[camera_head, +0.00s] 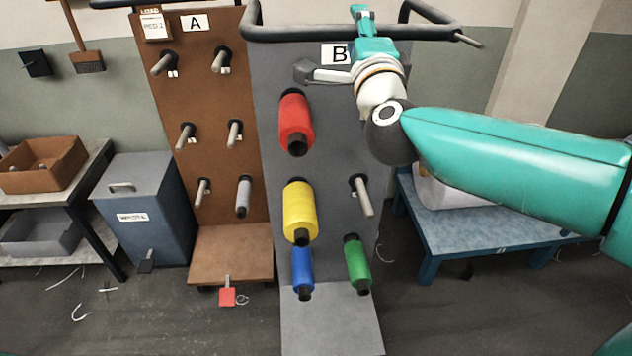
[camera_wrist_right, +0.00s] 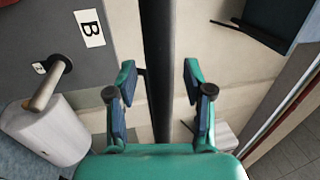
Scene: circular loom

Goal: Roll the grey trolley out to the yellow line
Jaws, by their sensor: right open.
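The grey trolley (camera_head: 271,150), marked B, stands at the centre with its upright panel facing me. It carries red, yellow, blue and green spools on pegs. A dark handle bar (camera_head: 290,34) runs along its top; the bar also shows in the right wrist view (camera_wrist_right: 157,50). My right gripper (camera_head: 362,14) is up at this bar, at the right part of the trolley's top. In the right wrist view its open fingers (camera_wrist_right: 160,92) stand on either side of the bar, with gaps visible. My left gripper is out of view. No yellow line shows.
A brown trolley (camera_head: 206,115), marked A, stands close on the left. A blue-grey bin (camera_head: 148,205) and a shelf with a brown box (camera_head: 43,163) are farther left. A blue table (camera_head: 490,235) stands right of the grey trolley. Scraps lie on the floor at left.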

